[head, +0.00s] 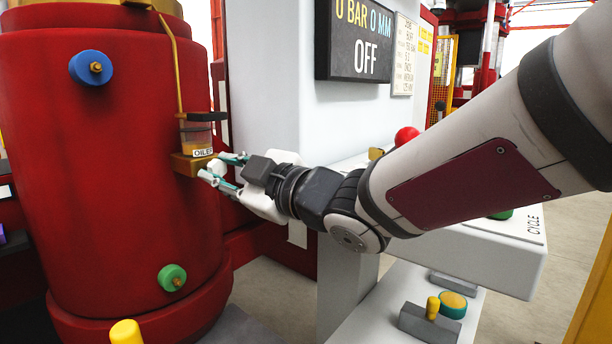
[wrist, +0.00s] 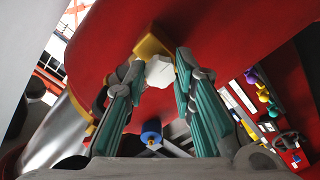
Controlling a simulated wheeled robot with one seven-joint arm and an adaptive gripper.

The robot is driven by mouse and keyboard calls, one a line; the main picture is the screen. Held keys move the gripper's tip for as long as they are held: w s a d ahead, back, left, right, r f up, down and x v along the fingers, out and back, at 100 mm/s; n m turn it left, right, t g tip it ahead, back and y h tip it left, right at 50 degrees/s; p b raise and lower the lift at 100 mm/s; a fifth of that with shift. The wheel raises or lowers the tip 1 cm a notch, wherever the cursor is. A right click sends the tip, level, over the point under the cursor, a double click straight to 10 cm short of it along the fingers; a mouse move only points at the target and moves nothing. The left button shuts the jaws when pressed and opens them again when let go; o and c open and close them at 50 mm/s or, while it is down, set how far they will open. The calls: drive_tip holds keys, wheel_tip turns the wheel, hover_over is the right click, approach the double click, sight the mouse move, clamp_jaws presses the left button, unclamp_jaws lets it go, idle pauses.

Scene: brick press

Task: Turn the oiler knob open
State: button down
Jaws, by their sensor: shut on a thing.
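The oiler (head: 197,138) is a small clear cup with amber oil and a label. It sits on a brass block (head: 187,165) on the side of the red cylinder (head: 120,160). The oiler knob is a small white faceted knob on the front of that block, clearest in the wrist view (wrist: 159,71). My gripper (head: 216,169) reaches it from the right, with its teal-padded fingers on either side of the knob. In the wrist view the fingertips (wrist: 160,75) flank the knob and are shut on it. In the head view the fingers partly hide the knob.
A blue knob (head: 91,68) and a green knob (head: 172,278) are on the cylinder, above and below the oiler. A thin brass pipe (head: 172,60) rises from the oiler. A white cabinet with a dark "OFF" display (head: 367,42) stands behind my arm. A red ball-topped lever (head: 406,136) is near my forearm.

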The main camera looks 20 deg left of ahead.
drive_tip(key=shift+f, duration=0.1)
idle(0.3)
drive_tip(key=c, duration=1.3)
unclamp_jaws()
drive_tip(key=shift+c, duration=0.2)
drive_tip(key=shift+d, duration=0.1)
drive_tip(key=v, duration=1.1)
drive_tip(key=shift+s+d, duration=0.15)
drive_tip(key=shift+d, duration=0.25)
